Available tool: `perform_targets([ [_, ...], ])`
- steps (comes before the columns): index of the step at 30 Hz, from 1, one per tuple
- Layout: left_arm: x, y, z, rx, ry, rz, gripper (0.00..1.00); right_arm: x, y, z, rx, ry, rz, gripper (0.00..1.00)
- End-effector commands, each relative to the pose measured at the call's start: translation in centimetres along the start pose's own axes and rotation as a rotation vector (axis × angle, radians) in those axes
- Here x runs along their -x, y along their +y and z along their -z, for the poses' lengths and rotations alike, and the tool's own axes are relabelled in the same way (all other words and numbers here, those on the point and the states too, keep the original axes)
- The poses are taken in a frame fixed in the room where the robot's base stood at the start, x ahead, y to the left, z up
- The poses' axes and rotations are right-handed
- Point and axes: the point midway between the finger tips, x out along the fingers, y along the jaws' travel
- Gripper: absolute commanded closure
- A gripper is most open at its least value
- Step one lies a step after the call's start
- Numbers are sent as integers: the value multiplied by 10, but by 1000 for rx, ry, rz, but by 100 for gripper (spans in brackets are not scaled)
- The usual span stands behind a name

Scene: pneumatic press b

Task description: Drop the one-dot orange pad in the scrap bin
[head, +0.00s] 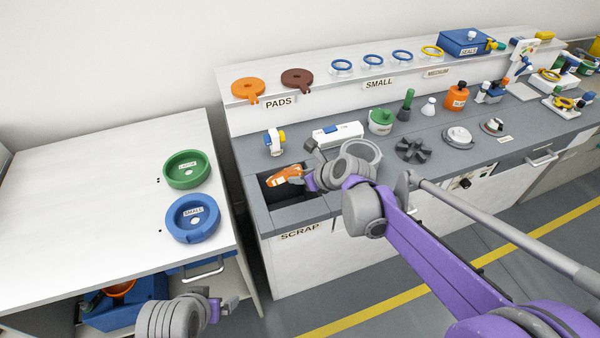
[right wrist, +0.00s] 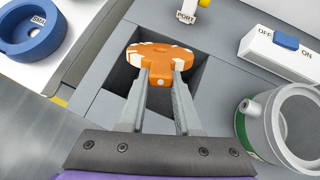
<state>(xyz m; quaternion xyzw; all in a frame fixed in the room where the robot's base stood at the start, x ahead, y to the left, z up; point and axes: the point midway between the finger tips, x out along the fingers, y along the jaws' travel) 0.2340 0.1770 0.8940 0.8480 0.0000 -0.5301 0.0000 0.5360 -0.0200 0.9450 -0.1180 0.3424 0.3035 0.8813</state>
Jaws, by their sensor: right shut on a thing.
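My right gripper (head: 302,177) is shut on the tab of an orange pad (head: 283,176) with white marks along its edge. In the right wrist view the pad (right wrist: 163,60) sits between the fingertips (right wrist: 162,82), with one white dot on its tab. The pad is over the dark square opening of the scrap bin (head: 292,197), set in the counter above the SCRAP label. The bin's inside is dark and partly hidden by pad and gripper. My left gripper (head: 224,304) is low at the front left, apart from everything; its jaws are unclear.
Another orange pad (head: 248,88) and a brown pad (head: 297,79) lie on the shelf above PADS. A PORT fitting (head: 274,142) and a white OFF/ON switch box (head: 338,134) stand behind the bin. Green (head: 187,169) and blue (head: 193,218) round holders sit on the left table.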

Motion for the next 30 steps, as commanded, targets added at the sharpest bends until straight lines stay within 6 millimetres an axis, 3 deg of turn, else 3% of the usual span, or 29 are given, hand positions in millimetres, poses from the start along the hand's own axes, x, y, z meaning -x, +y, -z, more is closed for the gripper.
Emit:
perform_targets([
  [4, -11, 0, -8, 0, -5, 0, 0, -11, 0, 12, -1, 0, 0, 100],
  [14, -11, 0, -8, 0, -6, 0, 0, -12, 0, 13, 0, -1, 0, 100],
  [15, -11, 0, -8, 0, -6, 0, 0, -12, 0, 13, 0, -1, 0, 63],
  [20, -11, 0, -8, 0, -6, 0, 0, -12, 0, 13, 0, -1, 0, 34],
  [30, -11, 0, -8, 0, -6, 0, 0, -9, 0, 13, 0, 0, 0, 33],
])
